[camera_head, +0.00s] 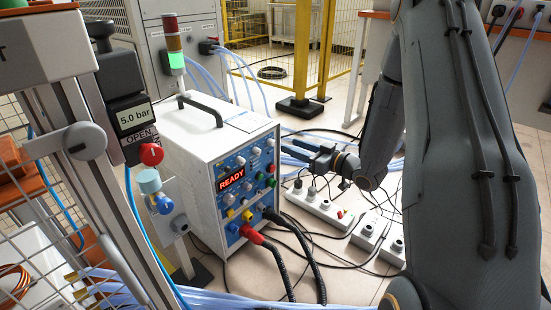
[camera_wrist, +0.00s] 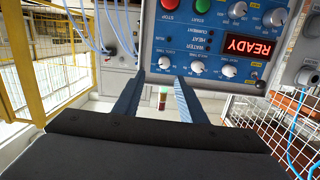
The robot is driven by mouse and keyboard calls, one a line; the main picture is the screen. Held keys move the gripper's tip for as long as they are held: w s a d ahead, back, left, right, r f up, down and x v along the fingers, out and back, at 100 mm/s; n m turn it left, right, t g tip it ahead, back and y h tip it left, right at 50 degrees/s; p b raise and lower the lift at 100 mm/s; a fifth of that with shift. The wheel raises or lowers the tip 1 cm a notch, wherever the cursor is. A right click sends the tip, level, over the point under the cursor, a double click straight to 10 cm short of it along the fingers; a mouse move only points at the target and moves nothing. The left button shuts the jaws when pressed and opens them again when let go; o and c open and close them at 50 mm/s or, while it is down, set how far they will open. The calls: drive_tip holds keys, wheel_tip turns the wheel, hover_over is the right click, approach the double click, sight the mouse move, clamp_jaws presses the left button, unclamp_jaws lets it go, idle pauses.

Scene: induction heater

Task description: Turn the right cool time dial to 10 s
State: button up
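The induction heater (camera_head: 188,150) is a white box with a blue front panel of dials and buttons and a red READY display (camera_head: 231,179). In the wrist view the panel is upside down at the top, with its READY display (camera_wrist: 248,46). A row of silver dials there has a left dial (camera_wrist: 164,62), a middle dial (camera_wrist: 197,67) and a right dial (camera_wrist: 228,70). My gripper (camera_head: 290,149) is open and empty in front of the panel. Its blue fingers (camera_wrist: 160,80) point toward the row, apart from it.
A signal tower (camera_head: 175,45) glows green behind. Power strips (camera_head: 325,208) and loose cables lie on the floor at right. Mesh fencing (camera_wrist: 245,98) is below the panel.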

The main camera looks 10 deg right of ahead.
sight(274, 143)
drive_tip(key=shift+y, duration=0.6)
drive_tip(key=b+x, duration=0.1)
drive_tip(key=x, duration=0.1)
drive_tip(key=f+b+x, duration=0.1)
drive_tip(key=b+x, duration=0.1)
drive_tip(key=x, duration=0.1)
drive_tip(key=b+x, duration=0.1)
drive_tip(key=x, duration=0.1)
drive_tip(key=shift+w+a+f+b, duration=0.15)
drive_tip(key=shift+a+f+b, duration=0.1)
drive_tip(key=shift+f+b, duration=0.15)
clamp_jaws()
